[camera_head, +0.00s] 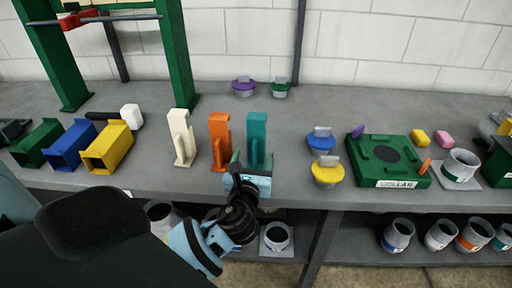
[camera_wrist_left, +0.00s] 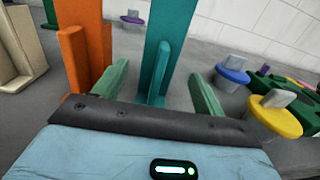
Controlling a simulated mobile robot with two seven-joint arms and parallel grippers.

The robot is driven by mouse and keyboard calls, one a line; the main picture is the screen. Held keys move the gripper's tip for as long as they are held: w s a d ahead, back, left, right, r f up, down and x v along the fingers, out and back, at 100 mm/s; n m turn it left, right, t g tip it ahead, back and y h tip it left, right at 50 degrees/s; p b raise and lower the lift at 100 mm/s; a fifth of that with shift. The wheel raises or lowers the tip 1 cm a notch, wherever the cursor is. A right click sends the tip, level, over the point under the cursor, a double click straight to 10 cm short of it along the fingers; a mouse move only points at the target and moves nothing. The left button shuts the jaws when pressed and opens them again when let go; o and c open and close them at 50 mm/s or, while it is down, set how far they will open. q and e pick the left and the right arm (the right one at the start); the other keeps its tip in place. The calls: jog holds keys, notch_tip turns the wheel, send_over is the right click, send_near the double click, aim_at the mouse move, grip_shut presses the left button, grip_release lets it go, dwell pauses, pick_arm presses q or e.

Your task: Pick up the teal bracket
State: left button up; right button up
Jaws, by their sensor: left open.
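The teal bracket (camera_head: 257,134) stands upright on the grey workbench, at the right end of a row of three brackets. In the left wrist view the teal bracket (camera_wrist_left: 166,50) rises straight ahead, with its short front rib between the fingers. My left gripper (camera_head: 252,164) is open at the bracket's near side. Its two green fingers (camera_wrist_left: 160,72) are spread to either side of the bracket, and a gap shows on each side. Whether the fingertips reach past the bracket's front is hard to tell. My right gripper is not in view.
An orange bracket (camera_head: 219,143) stands close on the left, near the left finger, with a cream bracket (camera_head: 181,137) beyond. Blue (camera_head: 321,142) and yellow (camera_head: 327,174) knobbed caps sit to the right. A green fixture (camera_head: 388,158) lies farther right. The bench behind the brackets is mostly clear.

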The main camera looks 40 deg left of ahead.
aim_at(254, 153)
pick_arm(q)
jog(key=shift+w+a+r, duration=0.15)
jog(key=shift+w+a, duration=0.1)
jog(key=shift+w, duration=0.1)
jog(key=x, duration=0.4)
jog(key=shift+w, duration=0.15)
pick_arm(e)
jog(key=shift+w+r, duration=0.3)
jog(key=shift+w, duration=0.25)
pick_arm(q)
jog(key=c, duration=1.2)
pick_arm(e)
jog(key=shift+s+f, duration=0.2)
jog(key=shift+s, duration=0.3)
pick_arm(q)
jog(key=shift+r, duration=0.15)
